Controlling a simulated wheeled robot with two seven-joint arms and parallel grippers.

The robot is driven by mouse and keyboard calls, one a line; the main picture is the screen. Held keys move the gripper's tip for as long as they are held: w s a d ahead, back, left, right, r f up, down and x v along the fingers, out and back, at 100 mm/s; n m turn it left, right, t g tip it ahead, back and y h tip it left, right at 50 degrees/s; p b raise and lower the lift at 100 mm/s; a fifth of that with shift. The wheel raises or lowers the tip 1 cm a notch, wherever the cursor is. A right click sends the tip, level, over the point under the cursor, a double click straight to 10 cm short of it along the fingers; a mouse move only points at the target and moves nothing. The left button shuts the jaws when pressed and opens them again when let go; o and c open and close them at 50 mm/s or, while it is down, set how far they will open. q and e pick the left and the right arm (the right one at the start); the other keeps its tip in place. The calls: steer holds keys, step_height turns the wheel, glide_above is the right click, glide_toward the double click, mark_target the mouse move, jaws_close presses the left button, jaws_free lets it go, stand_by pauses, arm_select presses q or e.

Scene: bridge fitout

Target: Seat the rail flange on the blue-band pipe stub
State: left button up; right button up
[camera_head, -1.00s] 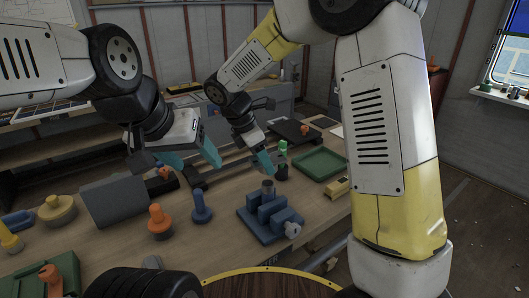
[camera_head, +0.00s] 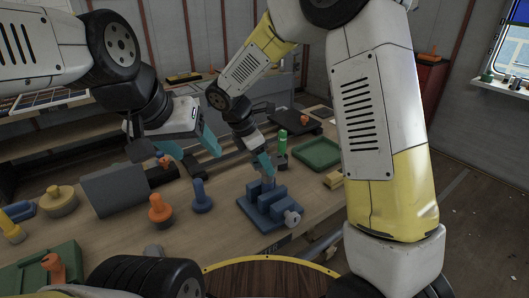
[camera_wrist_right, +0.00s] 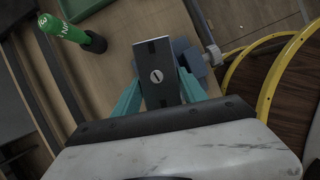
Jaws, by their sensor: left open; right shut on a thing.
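My right gripper (camera_head: 264,165) is above the blue vise-like fixture (camera_head: 262,212) on the bench. In the right wrist view its teal fingers (camera_wrist_right: 157,95) are closed on a dark grey rectangular plate with a slotted disc (camera_wrist_right: 157,76), apparently the rail flange. The fixture shows partly behind the plate in the wrist view (camera_wrist_right: 190,62). My left gripper (camera_head: 195,148) is open and empty above the bench's left side.
A green cylinder (camera_head: 282,146) stands behind the fixture, with a green tray (camera_head: 318,153) to its right. An orange knobbed part (camera_head: 160,210), a blue one (camera_head: 202,197) and a grey block (camera_head: 115,190) stand left. A yellow block (camera_head: 334,179) lies right. Bare bench lies before the blue part.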

mark_target(263, 171)
steer(key=shift+f, duration=0.1)
stand_by(0.4)
steer(key=shift+f, duration=1.1)
steer(key=shift+f, duration=0.2)
steer(key=shift+f, duration=0.45)
steer(key=o, duration=1.6)
steer(key=shift+r, duration=0.1)
